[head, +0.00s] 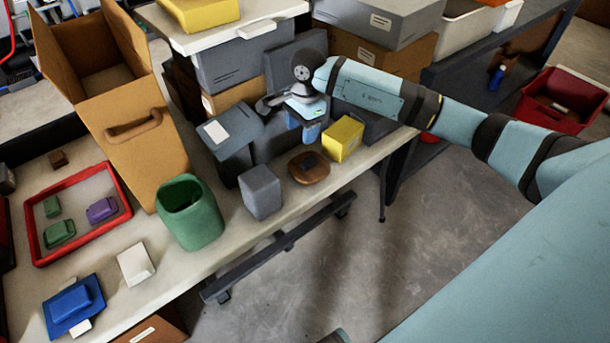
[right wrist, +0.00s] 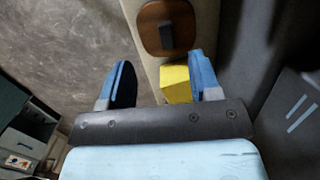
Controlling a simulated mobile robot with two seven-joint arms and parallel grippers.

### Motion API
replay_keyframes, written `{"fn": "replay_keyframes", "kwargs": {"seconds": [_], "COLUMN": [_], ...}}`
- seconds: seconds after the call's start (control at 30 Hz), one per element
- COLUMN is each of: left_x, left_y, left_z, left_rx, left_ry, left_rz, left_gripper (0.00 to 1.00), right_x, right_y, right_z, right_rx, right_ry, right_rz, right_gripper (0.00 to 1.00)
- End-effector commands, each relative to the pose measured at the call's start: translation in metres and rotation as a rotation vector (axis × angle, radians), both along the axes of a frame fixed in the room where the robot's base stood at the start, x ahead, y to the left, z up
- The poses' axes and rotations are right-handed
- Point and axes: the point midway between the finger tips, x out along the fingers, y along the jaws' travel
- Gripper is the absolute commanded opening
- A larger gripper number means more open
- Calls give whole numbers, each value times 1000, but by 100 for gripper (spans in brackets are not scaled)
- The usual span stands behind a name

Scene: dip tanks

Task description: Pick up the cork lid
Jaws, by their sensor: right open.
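The cork lid (head: 309,167) is a round brown disc with a dark grip on top. It lies flat near the front edge of the table, just left of the yellow block (head: 343,138). In the right wrist view the lid (right wrist: 181,42) is beyond the fingertips, cut by the top edge. My right gripper (head: 309,127) is above the table behind the lid, apart from it. In the right wrist view its blue fingers (right wrist: 163,78) are spread, with the yellow block (right wrist: 174,86) showing between them. My left gripper is not in view.
A grey block (head: 261,192) and a green bin (head: 190,212) stand left of the lid. A dark grey box (head: 229,140) stands behind the grey block. A red tray (head: 122,186) with small pieces is at the far left. The table's front edge is close to the lid.

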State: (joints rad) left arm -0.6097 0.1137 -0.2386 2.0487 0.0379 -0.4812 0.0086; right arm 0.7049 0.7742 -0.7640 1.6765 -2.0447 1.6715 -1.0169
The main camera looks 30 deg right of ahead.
Motion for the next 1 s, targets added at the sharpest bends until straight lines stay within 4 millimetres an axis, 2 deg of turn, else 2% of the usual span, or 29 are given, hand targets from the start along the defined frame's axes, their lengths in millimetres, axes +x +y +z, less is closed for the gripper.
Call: {"fn": "replay_keyframes", "kwargs": {"seconds": [0.07, 0.17, 0.27, 0.53, 0.87, 1.0], "left_x": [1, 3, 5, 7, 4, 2], "left_y": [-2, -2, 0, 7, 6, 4], "left_z": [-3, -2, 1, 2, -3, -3], "left_rx": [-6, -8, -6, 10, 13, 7], "left_ry": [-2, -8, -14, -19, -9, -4], "left_rz": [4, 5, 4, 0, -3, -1], "left_gripper": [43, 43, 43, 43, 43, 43], "right_x": [5, 7, 7, 7, 6, 5], "right_y": [-17, -26, -26, -26, -27, -29], "right_z": [3, 3, -9, -61, -85, -104], "right_rx": [-70, -109, -113, -110, -109, -107], "right_ry": [-7, -8, -5, -6, -7, -5], "right_rz": [6, 11, 11, 10, 10, 9], "right_gripper": [57, 57, 57, 57, 57, 57]}}
